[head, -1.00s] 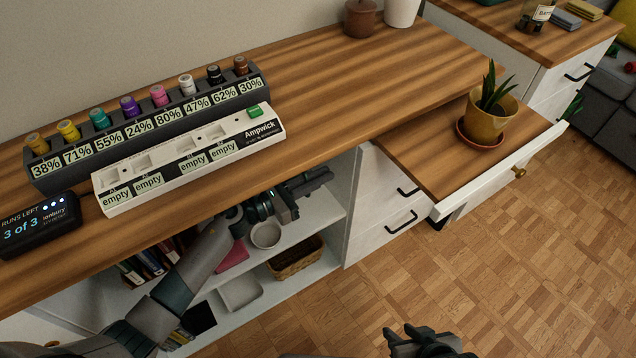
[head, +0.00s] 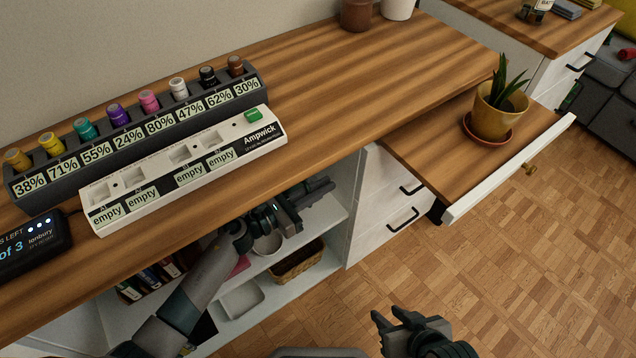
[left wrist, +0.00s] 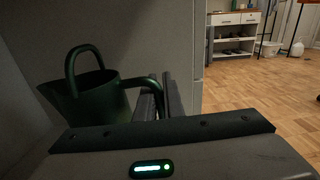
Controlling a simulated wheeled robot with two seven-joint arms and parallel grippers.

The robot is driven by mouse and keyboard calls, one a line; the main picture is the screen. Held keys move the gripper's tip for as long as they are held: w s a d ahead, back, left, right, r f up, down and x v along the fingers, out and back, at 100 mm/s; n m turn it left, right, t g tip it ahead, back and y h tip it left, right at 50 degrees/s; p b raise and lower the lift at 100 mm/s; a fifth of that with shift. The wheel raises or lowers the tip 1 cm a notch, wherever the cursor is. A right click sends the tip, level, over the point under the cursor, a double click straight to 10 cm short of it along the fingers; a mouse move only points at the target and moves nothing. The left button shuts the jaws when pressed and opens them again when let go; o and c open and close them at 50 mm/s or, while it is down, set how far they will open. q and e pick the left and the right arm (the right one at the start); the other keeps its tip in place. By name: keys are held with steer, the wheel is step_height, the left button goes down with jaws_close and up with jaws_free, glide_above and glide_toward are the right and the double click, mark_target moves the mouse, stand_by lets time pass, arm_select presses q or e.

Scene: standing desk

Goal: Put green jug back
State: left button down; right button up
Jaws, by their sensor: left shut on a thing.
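The green jug (left wrist: 88,98) shows in the left wrist view, at the left, with a looped handle on top and a second curved handle reaching right to my fingers. My left gripper (left wrist: 162,100) is shut on that side handle. In the head view my left gripper (head: 314,194) is at the front of the open shelf under the desk top. The jug cannot be made out in the head view; the desk top and my arm cover that area. My right gripper (head: 388,318) is open and empty over the floor.
The desk top (head: 350,90) overhangs the shelf, which holds a bowl (head: 267,244), a wicker basket (head: 297,262), a grey tray (head: 241,299) and books (head: 150,279). The floor in front is clear.

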arm_select(q)
steer(key=shift+r, duration=0.15)
steer(key=shift+f, duration=0.2)
steer(key=c, duration=1.9)
jaws_free()
arm_select(e)
steer(key=shift+a, duration=0.15)
arm_select(q)
steer(key=shift+o, duration=0.2)
steer(key=shift+r, duration=0.15)
arm_select(e)
steer(key=shift+s+r, duration=0.1)
steer(key=shift+r, duration=0.1)
arm_select(q)
steer(key=v, duration=1.2)
steer(key=shift+b, duration=0.45)
arm_select(e)
steer(key=shift+w+a+t+y, duration=0.2)
steer(key=shift+a+t+y, duration=0.1)
steer(key=shift+a+t, duration=0.1)
steer(key=shift+w, duration=0.2)
